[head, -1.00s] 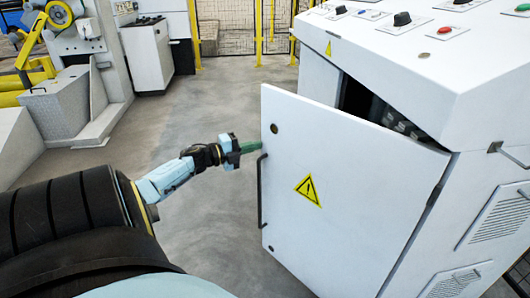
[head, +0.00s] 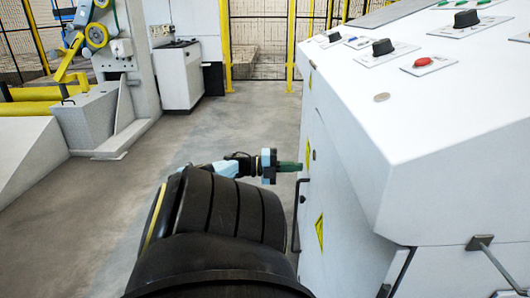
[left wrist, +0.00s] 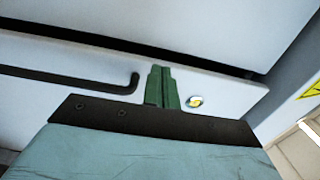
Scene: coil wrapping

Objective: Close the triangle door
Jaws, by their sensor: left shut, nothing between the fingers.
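The white cabinet door (head: 352,245) with a yellow warning triangle (head: 319,231) stands at the right in the head view, seen at a steep angle. A dark slit shows along its hinge side. My left gripper (head: 289,166) has green fingers, shut and empty, at the door's free edge above the black handle (head: 297,214). In the left wrist view the shut fingers (left wrist: 162,86) lie against or just before the door (left wrist: 205,84), between the handle (left wrist: 110,84) and a round lock (left wrist: 195,102). Contact is unclear. A dark gap runs along the door's upper edge. My right gripper is out of view.
The white cabinet (head: 440,150) with knobs and a red button (head: 422,62) fills the right side. My dark arm covers the lower middle. Open grey floor (head: 225,125) lies left of the cabinet. A white box (head: 180,75) and yellow posts stand at the back.

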